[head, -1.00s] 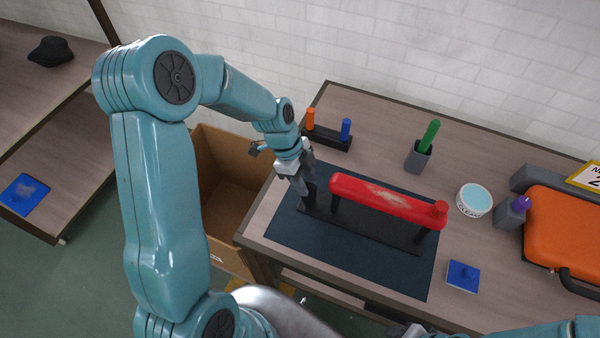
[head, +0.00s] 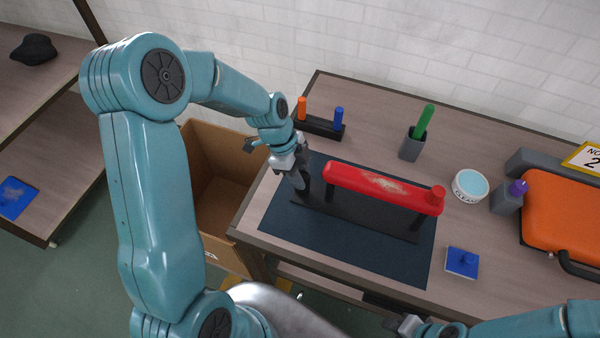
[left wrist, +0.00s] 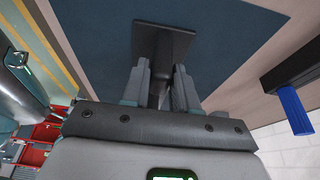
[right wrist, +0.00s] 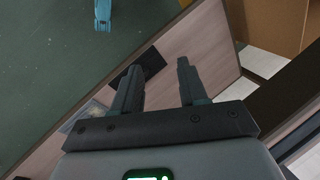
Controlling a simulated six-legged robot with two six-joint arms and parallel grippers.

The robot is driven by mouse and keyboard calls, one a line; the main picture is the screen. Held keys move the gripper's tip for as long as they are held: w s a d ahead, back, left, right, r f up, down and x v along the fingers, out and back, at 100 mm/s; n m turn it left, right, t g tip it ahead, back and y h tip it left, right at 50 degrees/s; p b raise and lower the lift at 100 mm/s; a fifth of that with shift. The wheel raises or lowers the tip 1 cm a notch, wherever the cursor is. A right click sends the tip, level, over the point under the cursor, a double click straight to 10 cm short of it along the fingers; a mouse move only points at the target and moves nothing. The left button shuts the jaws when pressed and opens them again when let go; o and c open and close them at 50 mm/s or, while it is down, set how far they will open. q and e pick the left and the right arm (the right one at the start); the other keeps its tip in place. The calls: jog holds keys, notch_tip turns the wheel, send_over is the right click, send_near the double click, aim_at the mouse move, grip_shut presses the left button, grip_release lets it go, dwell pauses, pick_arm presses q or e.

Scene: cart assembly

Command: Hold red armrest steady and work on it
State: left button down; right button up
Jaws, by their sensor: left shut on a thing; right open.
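The red armrest (head: 350,182) lies raised on a long black stand (head: 370,219) on the dark mat (head: 300,232). A worn pale patch shows on its top, and a round red knob stands at its right end. My left gripper (head: 301,186) is at the stand's left end, beside the armrest's left end. In the left wrist view its fingers (left wrist: 162,82) are shut on a black upright part of the stand (left wrist: 163,42). My right gripper (head: 405,324) is at the bottom edge of the head view. In the right wrist view its fingers (right wrist: 158,68) are apart and empty.
Behind the mat stand a black holder with orange and blue pegs (head: 318,127), a grey cup with a green stick (head: 412,146) and a round tub (head: 470,186). A purple-topped grey holder (head: 507,197), orange case (head: 560,220) and blue pad (head: 462,262) are at right. A cardboard box (head: 222,205) is left.

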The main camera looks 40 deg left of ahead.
jog(key=shift+o, duration=0.6)
